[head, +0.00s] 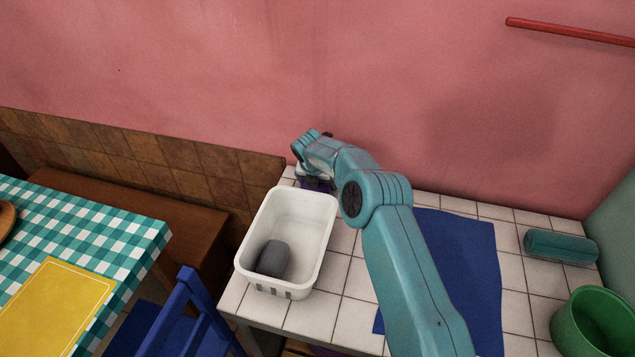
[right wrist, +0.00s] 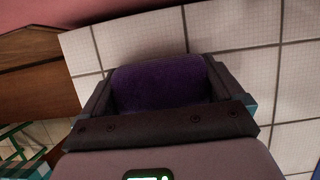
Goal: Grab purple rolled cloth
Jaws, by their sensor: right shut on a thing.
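The purple rolled cloth (right wrist: 160,86) fills the space between the jaws of my right gripper (right wrist: 162,95) in the right wrist view. The gripper is shut on it, with the white tiled counter (right wrist: 240,30) behind. In the head view my right arm reaches to the far left part of the counter, behind the white basket. Only a small dark purple bit of the cloth (head: 317,184) shows there, below the gripper (head: 312,178). I cannot tell whether the cloth touches the tiles. My left gripper is not in view.
A white basket (head: 312,222) holding a grey roll (head: 273,259) stands just in front of my right gripper. A blue cloth (head: 465,265), a teal roll (head: 560,246) and a green pot (head: 592,325) lie to the right. A checkered table (head: 100,240) and blue chair (head: 190,305) are at left.

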